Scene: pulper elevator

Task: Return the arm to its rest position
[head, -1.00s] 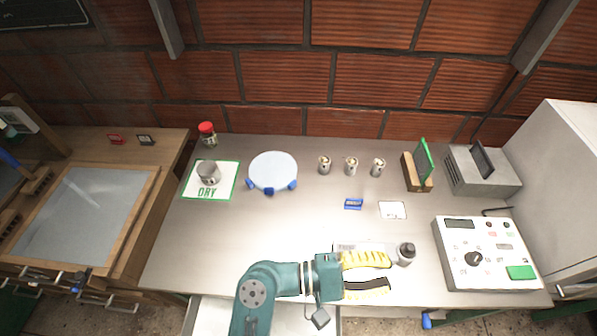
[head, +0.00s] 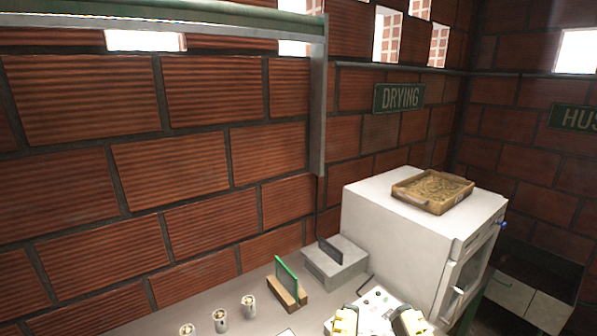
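My gripper (head: 377,318) shows at the bottom edge of the head view, below the white control box. Its two yellow-padded fingers stand apart with nothing visible between them except the box behind, so it is open and empty. The rest of my arm is below the picture and hidden.
The metal bench (head: 180,312) carries several small metal cups (head: 220,320), a wooden stand with a green panel (head: 287,282), a grey device (head: 335,262) and the control box (head: 376,302). A white cabinet (head: 390,240) with a wooden tray (head: 432,191) on top stands right. A brick wall is behind.

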